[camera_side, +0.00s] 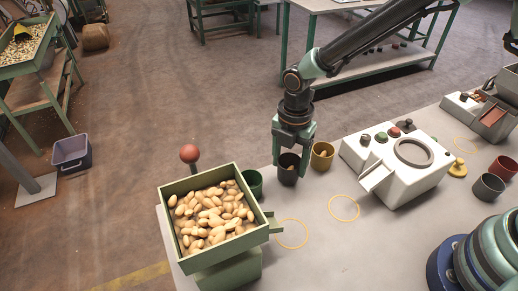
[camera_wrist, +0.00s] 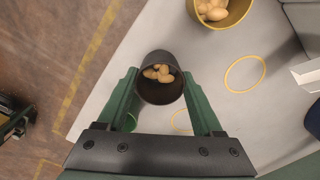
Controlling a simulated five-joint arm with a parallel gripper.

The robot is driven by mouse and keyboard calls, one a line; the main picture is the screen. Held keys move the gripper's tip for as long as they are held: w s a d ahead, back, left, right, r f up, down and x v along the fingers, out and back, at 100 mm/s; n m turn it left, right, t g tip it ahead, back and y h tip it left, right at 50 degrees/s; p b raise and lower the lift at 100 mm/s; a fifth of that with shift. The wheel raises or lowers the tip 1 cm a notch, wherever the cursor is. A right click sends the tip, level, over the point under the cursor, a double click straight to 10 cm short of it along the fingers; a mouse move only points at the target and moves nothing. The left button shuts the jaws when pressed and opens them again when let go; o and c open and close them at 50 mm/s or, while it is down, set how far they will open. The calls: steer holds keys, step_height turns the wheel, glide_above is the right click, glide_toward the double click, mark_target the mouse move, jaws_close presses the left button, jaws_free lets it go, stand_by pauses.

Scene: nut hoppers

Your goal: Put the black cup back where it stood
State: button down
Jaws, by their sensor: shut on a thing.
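My gripper (camera_side: 291,157) points down at the table's far edge and is shut on the black cup (camera_side: 288,174). The wrist view shows the black cup (camera_wrist: 160,92) between the two green fingers, with several nuts inside it. It looks upright. I cannot tell whether its base touches the table. Empty yellow rings lie on the table: a near one (camera_side: 292,233) beside the hopper and another (camera_side: 344,208) to its right. Both rings also show in the wrist view, one in full (camera_wrist: 245,74) and one partly hidden by my right finger.
A yellow cup (camera_side: 322,158) with nuts stands close right of the black cup. A green cup (camera_side: 253,184) stands to its left, by the green nut hopper (camera_side: 264,224). A white machine (camera_side: 405,181), a grey cup (camera_side: 488,187) and a red cup (camera_side: 503,168) are further right.

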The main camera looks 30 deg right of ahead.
steer(key=shift+f, duration=0.6)
steer(key=shift+f, duration=0.15)
steer(key=shift+c, duration=0.2)
jaws_free()
step_height(320, 180, up, 12)
steer(key=s+d+r+m+t, duration=0.2)
steer(key=s+d+r+m, duration=0.3)
steer(key=d+m, duration=0.4)
steer(key=s+d+r+m+t, duration=0.3)
steer(key=s+d+r+m, duration=0.2)
steer(key=d+m, duration=0.5)
steer(key=m, duration=0.5)
steer(key=shift+r+m+t, duration=0.3)
steer(key=shift+r+m, duration=0.1)
